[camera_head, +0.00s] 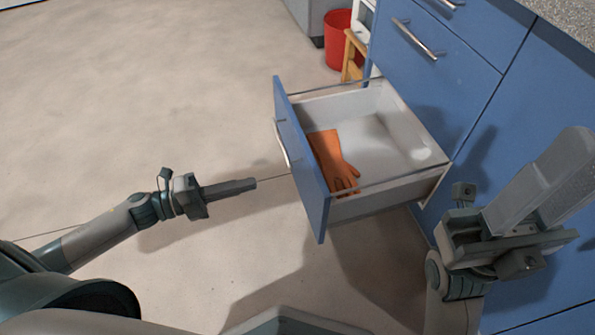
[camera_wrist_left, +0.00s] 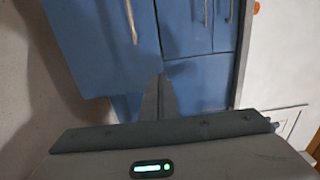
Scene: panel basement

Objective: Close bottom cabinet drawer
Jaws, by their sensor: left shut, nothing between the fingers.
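The bottom cabinet drawer (camera_head: 301,165) is pulled far out of the blue cabinet. Its blue front has a metal handle (camera_head: 282,146), and an orange glove (camera_head: 333,160) lies inside. My left gripper (camera_head: 254,183) is shut and empty, left of the drawer front and pointing toward it, with a visible gap in the head view. In the left wrist view its closed fingers (camera_wrist_left: 158,95) point at blue panels; a large one with a handle (camera_wrist_left: 133,20) looks like the drawer front.
The blue cabinet (camera_head: 430,85) has a shut drawer above with a metal handle (camera_head: 415,38) and a speckled countertop (camera_head: 572,15). A red bucket (camera_head: 338,38) and a wooden stool (camera_head: 352,58) stand behind the open drawer. The floor to the left is clear.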

